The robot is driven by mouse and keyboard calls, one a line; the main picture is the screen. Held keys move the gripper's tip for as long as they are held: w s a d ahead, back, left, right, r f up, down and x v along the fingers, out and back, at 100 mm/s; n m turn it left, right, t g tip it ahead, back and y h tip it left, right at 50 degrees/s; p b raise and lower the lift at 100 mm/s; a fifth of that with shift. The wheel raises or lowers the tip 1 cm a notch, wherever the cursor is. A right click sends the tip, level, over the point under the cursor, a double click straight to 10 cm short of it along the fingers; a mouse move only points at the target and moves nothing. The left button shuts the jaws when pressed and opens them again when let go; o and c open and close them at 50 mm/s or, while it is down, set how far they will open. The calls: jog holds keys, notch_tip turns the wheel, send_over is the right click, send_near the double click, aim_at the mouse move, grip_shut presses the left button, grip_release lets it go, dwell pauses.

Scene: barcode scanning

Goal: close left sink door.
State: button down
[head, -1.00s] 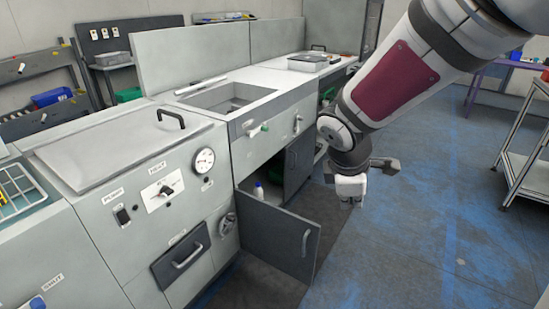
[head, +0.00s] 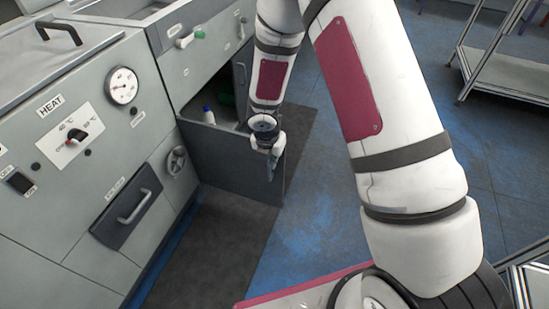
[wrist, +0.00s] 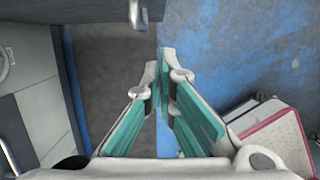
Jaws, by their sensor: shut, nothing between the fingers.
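The left sink door (head: 225,158), a dark grey panel under the sink, stands open, swung out over the floor in the head view. In the wrist view the door (wrist: 100,10) crosses the top left, with a pale handle (wrist: 138,13) near its free end. My gripper (head: 269,172) is at the door's free end in the head view and covers the handle there. Its teal-padded fingers (wrist: 160,72) are shut and empty, pointing toward the handle side of the door. I cannot tell whether they touch it.
A white bottle with a blue cap (head: 208,114) stands inside the cabinet. Another dark door (head: 240,76) is farther along. A wheeled rack (head: 500,70) stands at the back right. Blue floor (head: 305,225) is clear.

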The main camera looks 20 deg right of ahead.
aim_at(279, 161)
jog(key=w+d+f+b, duration=0.3)
jog(key=w+f, duration=0.1)
jog(key=f, duration=0.4)
jog(key=shift+w+d, duration=0.25)
jog(key=shift+w, duration=0.15)
jog(key=shift+d, duration=0.1)
